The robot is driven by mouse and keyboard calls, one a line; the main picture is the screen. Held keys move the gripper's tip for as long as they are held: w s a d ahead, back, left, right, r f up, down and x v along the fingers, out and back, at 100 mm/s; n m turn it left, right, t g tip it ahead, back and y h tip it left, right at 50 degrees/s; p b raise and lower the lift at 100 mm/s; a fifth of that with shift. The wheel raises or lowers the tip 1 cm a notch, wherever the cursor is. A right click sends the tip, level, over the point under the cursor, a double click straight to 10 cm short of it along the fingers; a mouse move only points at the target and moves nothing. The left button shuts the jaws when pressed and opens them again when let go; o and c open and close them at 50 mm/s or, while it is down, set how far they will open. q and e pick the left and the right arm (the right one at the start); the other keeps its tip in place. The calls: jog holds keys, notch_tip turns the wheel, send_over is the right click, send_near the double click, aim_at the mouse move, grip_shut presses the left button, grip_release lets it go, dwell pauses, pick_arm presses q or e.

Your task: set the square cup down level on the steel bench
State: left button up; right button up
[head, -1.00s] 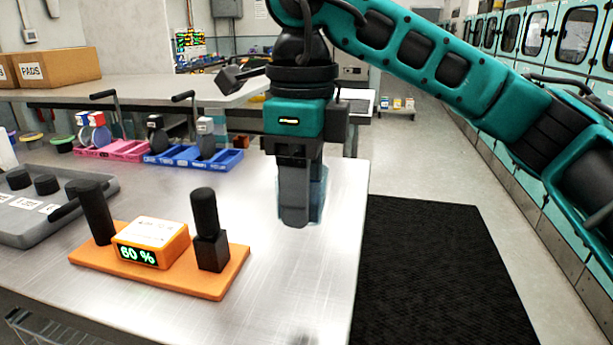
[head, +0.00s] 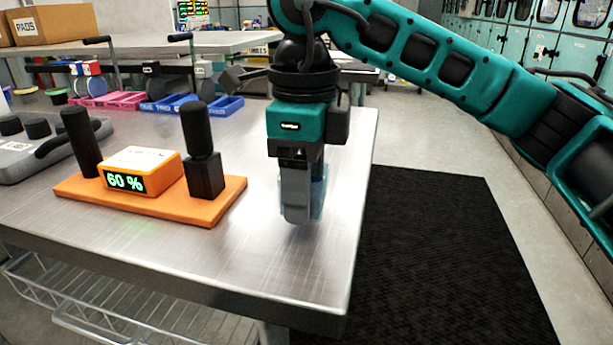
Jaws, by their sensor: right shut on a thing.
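The square cup (head: 319,193) is a clear, bluish cup, mostly hidden behind the fingers of my right gripper (head: 298,195). The right gripper points straight down and is shut on the cup. The cup looks about upright. Both are over the right part of the steel bench (head: 265,250), right of the orange stand. I cannot tell whether the cup's base touches the bench. My left gripper is not in view.
An orange stand (head: 225,205) with black posts and a "60 %" display is left of the gripper. Bare steel lies in front of the gripper; the bench's right edge is close.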

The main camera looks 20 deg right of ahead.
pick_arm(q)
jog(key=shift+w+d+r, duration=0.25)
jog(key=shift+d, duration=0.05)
pick_arm(e)
jog(key=shift+f, duration=0.4)
pick_arm(q)
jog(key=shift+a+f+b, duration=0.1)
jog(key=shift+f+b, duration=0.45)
jog(key=shift+b, duration=0.05)
pick_arm(e)
jog(key=shift+f, duration=0.65)
jog(key=o, duration=1.1)
notch_tip(320, 180, up, 8)
jog(key=p, duration=0.2)
jog(key=shift+f+p, duration=0.2)
jog(key=shift+p, duration=0.15)
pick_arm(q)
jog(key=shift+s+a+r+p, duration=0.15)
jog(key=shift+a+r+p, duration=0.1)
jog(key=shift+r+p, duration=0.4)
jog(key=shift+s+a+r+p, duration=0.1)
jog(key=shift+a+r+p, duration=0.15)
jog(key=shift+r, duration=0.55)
pick_arm(e)
jog(key=shift+r, duration=2.75)
